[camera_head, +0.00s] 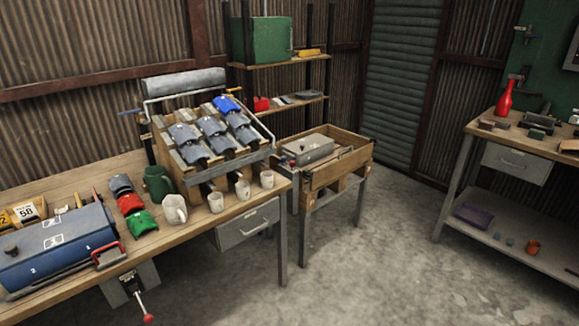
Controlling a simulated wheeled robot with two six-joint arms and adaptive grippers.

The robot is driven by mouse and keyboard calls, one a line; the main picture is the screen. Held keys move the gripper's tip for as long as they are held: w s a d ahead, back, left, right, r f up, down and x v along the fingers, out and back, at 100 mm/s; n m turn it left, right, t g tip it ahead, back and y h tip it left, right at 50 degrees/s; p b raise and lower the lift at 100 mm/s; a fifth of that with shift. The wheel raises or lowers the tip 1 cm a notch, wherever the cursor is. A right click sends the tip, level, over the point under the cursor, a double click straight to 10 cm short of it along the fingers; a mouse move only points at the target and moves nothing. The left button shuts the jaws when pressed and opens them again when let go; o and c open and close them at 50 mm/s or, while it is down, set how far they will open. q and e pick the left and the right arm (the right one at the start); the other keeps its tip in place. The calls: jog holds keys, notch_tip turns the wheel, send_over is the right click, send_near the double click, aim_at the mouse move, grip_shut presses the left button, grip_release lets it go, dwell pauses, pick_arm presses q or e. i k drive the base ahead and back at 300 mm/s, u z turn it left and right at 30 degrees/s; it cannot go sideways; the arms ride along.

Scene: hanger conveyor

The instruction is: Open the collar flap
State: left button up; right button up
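No part is clearly recognisable as the collar flap. Several dark grey curved shells (185,133) lie in rows on a sloped wooden rack (252,155), and a bright blue one (226,104) sits at its top right. A blue cylinder (60,245) with white markings lies at the left table end, with a red handle (108,255) at its right end. Red (129,203) and green (140,222) curved pieces lie just right of it. Neither of my grippers is in view.
Several white mugs (216,202) line the front of the wooden table (262,200). A wooden crate stand (338,175) holds a grey metal box (308,150). A workbench (465,165) with a red bottle (505,97) stands at the right. The concrete floor (380,265) between is clear.

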aim_at(320, 176)
jog(key=z, duration=0.1)
jog(key=i, duration=0.4)
jog(key=z, duration=0.75)
jog(key=i, duration=1.85)
jog(key=z, duration=0.35)
